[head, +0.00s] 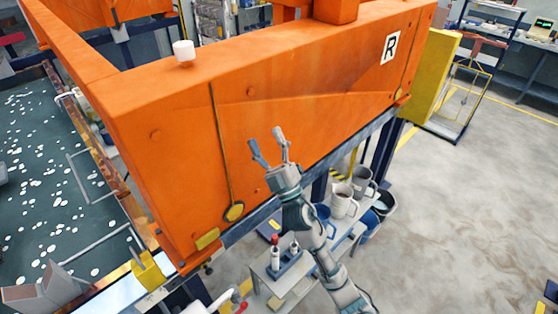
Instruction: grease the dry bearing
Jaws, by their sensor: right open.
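My right gripper (268,143) is open and empty, its two fingers spread in front of the large orange housing (330,100). I cannot tell whether it touches the panel. A round brass-coloured fitting (234,212) sits low on the housing, at the bottom end of a thin line, left of and below the gripper. A similar small round fitting (398,93) is near the housing's right end. Which one is the dry bearing, I cannot tell. Two small bottle-like containers, one red-topped (275,256) and one pale (295,248), stand on a low bench below. My left gripper is not in view.
The low bench (262,270) also carries pale jugs (343,202) under the housing's edge. A dark bucket (384,203) stands beyond it. A tank of dark liquid with white floating patches (40,170) lies left. The floor (450,200) at right is mostly clear.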

